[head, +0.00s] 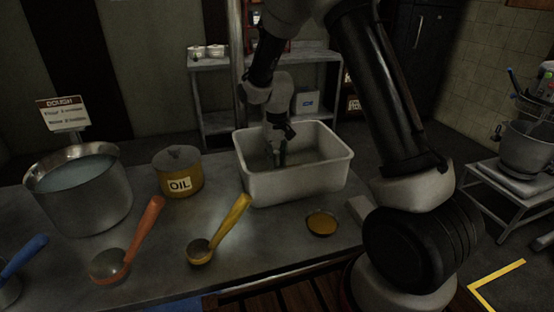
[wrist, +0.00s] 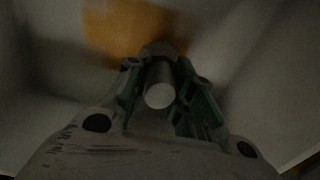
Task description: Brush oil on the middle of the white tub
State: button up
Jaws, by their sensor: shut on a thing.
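The white tub (head: 297,185) stands on the metal counter, and its walls surround the wrist view (wrist: 40,80). My gripper (head: 280,155) reaches down inside the tub, pointing downward. In the wrist view my gripper (wrist: 160,95) is shut on a pale round-ended handle (wrist: 160,95), which I take as the brush. The brush's bristles are hidden beyond the fingers. An orange patch (wrist: 135,28) shows past the handle, blurred; I cannot tell whether it is oil on the tub floor or part of the brush.
A small dish of amber liquid (head: 322,223) sits in front of the tub. A yellow ladle (head: 220,231), an orange ladle (head: 128,246) and a large steel pot (head: 82,200) are to the left. A shelf (head: 265,62) stands behind.

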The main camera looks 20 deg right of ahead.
jog(key=shift+d+r, duration=0.2)
jog(key=shift+r, duration=3.75)
